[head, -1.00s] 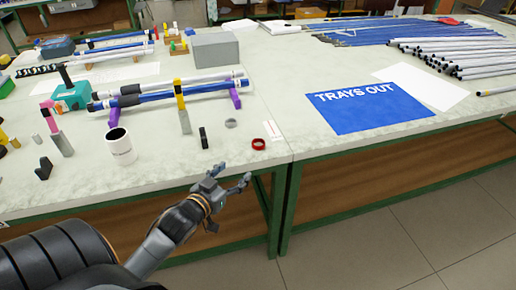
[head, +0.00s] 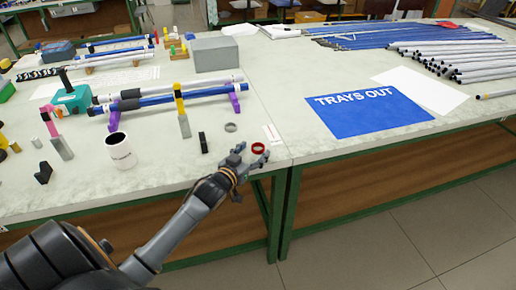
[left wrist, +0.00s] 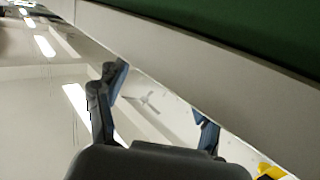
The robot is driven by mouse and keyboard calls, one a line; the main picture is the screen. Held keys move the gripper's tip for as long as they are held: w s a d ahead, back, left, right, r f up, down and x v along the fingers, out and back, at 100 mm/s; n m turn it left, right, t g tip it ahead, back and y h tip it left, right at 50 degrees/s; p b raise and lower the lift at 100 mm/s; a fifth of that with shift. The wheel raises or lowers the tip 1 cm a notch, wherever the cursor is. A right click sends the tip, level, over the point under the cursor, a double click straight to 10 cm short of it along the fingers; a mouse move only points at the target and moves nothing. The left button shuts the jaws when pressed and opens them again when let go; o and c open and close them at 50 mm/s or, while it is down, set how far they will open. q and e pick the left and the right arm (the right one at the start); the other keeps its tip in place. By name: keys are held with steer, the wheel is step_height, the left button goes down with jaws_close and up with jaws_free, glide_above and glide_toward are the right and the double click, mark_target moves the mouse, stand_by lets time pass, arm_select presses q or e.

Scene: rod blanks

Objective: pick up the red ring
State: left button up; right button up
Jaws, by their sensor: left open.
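The red ring (head: 258,148) lies flat near the front edge of the workbench, beside a small white label strip. My left gripper (head: 252,154) is at the front edge with its fingers spread and empty. In the head view its fingertips reach to the ring, one left of it and one just in front; I cannot tell whether they touch it. In the left wrist view the two fingers (left wrist: 158,110) stand apart with nothing between them, and I cannot make out the ring there. My right gripper is not in view.
A grey ring (head: 231,127), a black block (head: 203,142) and a white mug (head: 121,150) stand to the left. Rods on purple supports (head: 234,104) lie behind. A blue "TRAYS OUT" sheet (head: 368,112) lies right, with clear bench before it.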

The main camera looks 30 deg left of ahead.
arm_select(q)
steer(key=shift+w+f, duration=0.2)
steer(key=shift+w, duration=0.8)
steer(key=shift+s, duration=0.1)
steer(key=shift+c, duration=0.2)
steer(key=c, duration=1)
